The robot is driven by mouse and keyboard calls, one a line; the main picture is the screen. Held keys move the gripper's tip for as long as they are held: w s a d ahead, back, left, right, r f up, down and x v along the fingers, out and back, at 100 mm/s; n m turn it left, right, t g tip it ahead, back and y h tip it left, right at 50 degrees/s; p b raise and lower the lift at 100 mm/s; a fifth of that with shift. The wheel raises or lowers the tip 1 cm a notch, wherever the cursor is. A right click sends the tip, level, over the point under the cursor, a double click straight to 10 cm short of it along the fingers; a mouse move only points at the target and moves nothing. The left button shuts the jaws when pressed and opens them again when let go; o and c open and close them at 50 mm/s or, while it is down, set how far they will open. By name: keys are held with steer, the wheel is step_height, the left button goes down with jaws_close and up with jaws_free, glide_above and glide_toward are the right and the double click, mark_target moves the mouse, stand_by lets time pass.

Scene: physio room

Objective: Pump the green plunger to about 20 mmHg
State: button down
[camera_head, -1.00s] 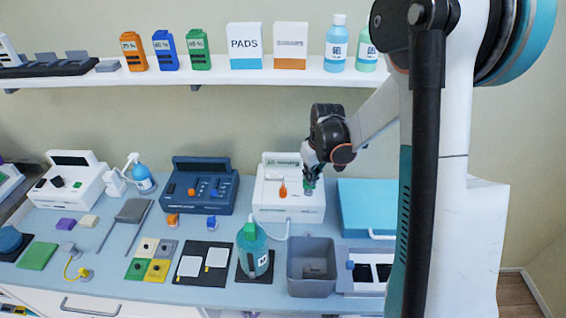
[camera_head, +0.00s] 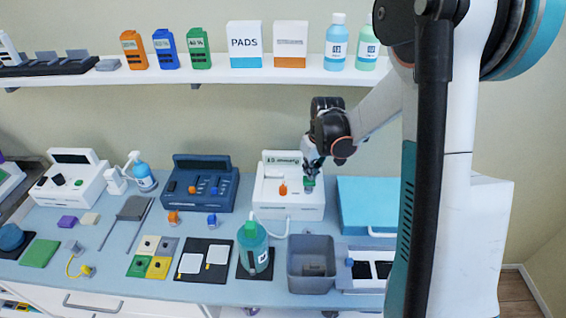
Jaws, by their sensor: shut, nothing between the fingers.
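The white device (camera_head: 287,206) with a display along its back top stands at the back of the counter. The green plunger (camera_head: 309,182) sits on the right of its top face, on a grey base. An orange lever (camera_head: 283,189) is to the left of it. My gripper (camera_head: 310,174) is shut and points down right over the plunger, its tips at or just above the green top. I cannot tell whether they touch. The display (camera_head: 283,161) is partly hidden by my gripper, and its reading is too small to make out.
A grey bin (camera_head: 311,258) is at the front right. A teal case (camera_head: 366,205) is just right of the device. A blue device (camera_head: 201,188) stands to the left.

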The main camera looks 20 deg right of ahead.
steer(key=shift+f+b, duration=1.85)
steer(key=shift+f, duration=0.35)
steer(key=shift+r, duration=0.2)
steer(key=shift+r+p, duration=1.35)
steer(key=shift+r, duration=0.7)
steer(key=shift+r+p, duration=1.5)
steer(key=shift+r, duration=1)
